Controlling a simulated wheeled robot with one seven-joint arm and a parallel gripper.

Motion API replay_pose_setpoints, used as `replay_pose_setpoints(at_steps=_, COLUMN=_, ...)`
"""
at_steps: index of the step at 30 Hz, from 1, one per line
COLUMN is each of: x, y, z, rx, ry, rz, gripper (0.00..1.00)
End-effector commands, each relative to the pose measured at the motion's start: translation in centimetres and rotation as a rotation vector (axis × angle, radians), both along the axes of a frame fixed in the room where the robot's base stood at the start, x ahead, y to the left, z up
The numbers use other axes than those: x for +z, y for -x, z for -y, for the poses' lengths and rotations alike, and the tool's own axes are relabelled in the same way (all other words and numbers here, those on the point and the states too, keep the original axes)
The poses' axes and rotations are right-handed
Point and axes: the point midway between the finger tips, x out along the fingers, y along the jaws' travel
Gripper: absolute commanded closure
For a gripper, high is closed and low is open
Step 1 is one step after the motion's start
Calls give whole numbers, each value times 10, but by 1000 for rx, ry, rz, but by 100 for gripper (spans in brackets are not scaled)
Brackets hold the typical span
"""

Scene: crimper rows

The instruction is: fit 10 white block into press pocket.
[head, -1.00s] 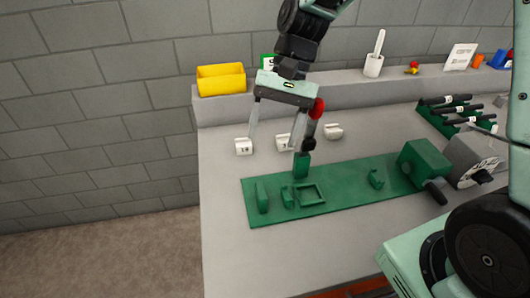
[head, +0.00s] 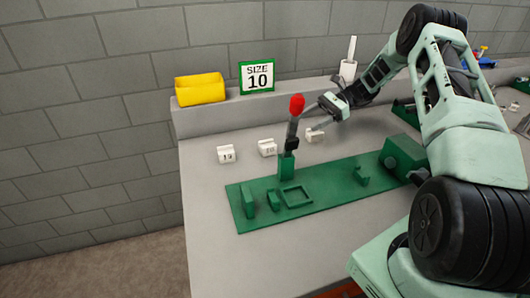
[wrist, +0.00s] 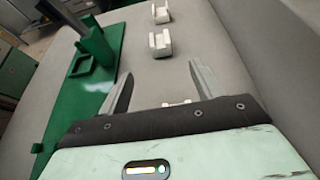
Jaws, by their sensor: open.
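Three small white blocks stand in a row on the grey bench: a left one (head: 227,154), a middle one (head: 267,147) and a right one (head: 315,135). The left and middle ones bear small dark marks, too small to read surely. My gripper (head: 312,118) is open above the right block. In the wrist view, that block (wrist: 177,103) shows partly between the roots of the open fingers (wrist: 160,73), partly hidden by the palm; the other two lie beyond the fingertips. A square green pocket frame (head: 295,195) sits on the green base plate (head: 335,198) and looks empty.
A red-knobbed lever (head: 296,105) rises from the green plate close to my gripper. A sign (head: 257,76) reads "SIZE 10". Bare bench lies left of the plate.

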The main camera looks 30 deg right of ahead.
Motion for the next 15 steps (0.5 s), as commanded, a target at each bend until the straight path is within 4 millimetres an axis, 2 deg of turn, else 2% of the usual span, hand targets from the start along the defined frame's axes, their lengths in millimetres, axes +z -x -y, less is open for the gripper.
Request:
replay_pose_setpoints(at_steps=2, x=-3, y=-1, z=0, rx=-10, ry=-9, rz=-3, gripper=35)
replay_pose_setpoints(at_steps=4, x=-6, y=-2, z=-9, rx=-9, ry=-10, rz=-5, gripper=35)
replay_pose_setpoints(at_steps=15, x=-33, y=-14, z=-80, rx=-6, ry=-9, rz=-5, gripper=35)
